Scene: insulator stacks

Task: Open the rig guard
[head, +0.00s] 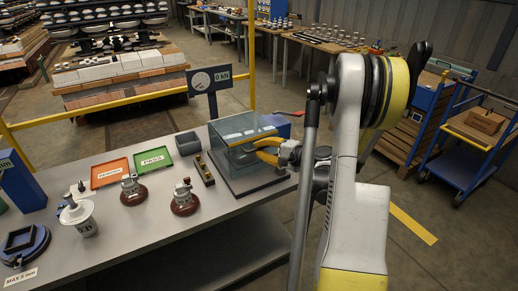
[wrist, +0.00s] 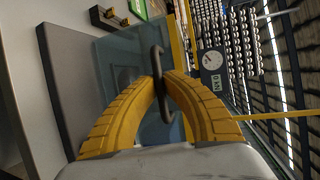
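The rig guard (head: 240,132) is a clear, bluish box with see-through walls on a dark base at the right end of the grey table. It looks closed, standing down over its base. In the wrist view its clear panel (wrist: 115,60) lies beyond my fingers. A dark looped handle (wrist: 156,62) stands out from the guard. My gripper (wrist: 161,83) has yellow ribbed fingers whose tips close in on this handle from both sides, with the handle between them. In the head view my gripper (head: 258,150) is at the guard's right front side; the handle is hard to make out there.
A gauge sign (head: 210,80) stands behind the guard. Red (head: 110,172) and green (head: 153,160) trays, a grey bin (head: 188,143) and brown-based insulator parts (head: 184,198) stand left of it. A yellow rail (head: 90,117) runs behind the table.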

